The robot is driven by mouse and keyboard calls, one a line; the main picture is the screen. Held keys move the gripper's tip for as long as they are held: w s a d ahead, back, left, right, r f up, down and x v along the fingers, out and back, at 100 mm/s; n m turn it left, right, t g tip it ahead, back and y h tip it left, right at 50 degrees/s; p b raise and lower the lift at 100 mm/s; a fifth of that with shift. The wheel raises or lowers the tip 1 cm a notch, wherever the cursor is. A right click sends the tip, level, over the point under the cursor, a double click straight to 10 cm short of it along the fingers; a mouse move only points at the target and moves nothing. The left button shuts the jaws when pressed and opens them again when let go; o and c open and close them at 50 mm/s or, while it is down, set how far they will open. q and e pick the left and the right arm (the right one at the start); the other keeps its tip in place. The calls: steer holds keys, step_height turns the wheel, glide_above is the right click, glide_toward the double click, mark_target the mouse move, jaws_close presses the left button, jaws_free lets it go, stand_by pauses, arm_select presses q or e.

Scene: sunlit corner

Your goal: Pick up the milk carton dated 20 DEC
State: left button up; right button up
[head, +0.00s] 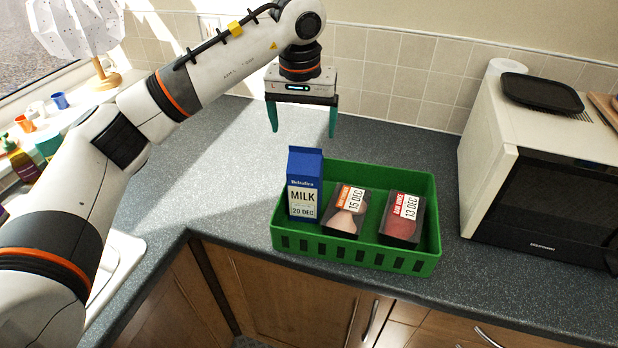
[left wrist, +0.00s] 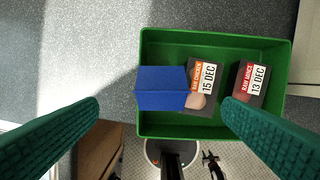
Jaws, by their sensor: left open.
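The milk carton (head: 303,190) is blue and white, labelled MILK and 20 DEC, and stands upright at the left end of a green crate (head: 430,215). In the left wrist view its blue top (left wrist: 160,88) shows between the fingers, and the green crate (left wrist: 215,38) lies around it. My left gripper (head: 301,130) is open and empty, above and apart from the carton. Its two green fingers also show in the left wrist view (left wrist: 160,115). My right gripper is not in view.
In the crate, right of the carton, lie a pack dated 15 DEC (head: 345,218) and a raw mince pack dated 13 DEC (head: 401,226). A microwave (head: 530,170) with a black tray (head: 541,93) on top stands at the right. The worktop (head: 225,190) left of the crate is clear.

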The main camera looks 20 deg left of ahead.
mark_target(306, 152)
arm_select(q)
step_height(306, 152, down, 4)
steer(key=shift+r+p, duration=0.15)
steer(key=shift+p, duration=0.4)
steer(key=shift+w+f, duration=0.2)
steer(key=shift+f, duration=0.35)
steer(key=f+p, duration=0.1)
steer(key=f, duration=0.1)
steer(key=w+f+p, duration=0.1)
steer(key=f, duration=0.1)
steer(key=shift+f+p, duration=0.15)
steer(key=shift+p, duration=0.15)
steer(key=shift+w+f, duration=0.1)
steer(key=shift+f, duration=0.1)
steer(key=c, duration=0.8)
steer(key=shift+r, duration=0.1)
jaws_close()
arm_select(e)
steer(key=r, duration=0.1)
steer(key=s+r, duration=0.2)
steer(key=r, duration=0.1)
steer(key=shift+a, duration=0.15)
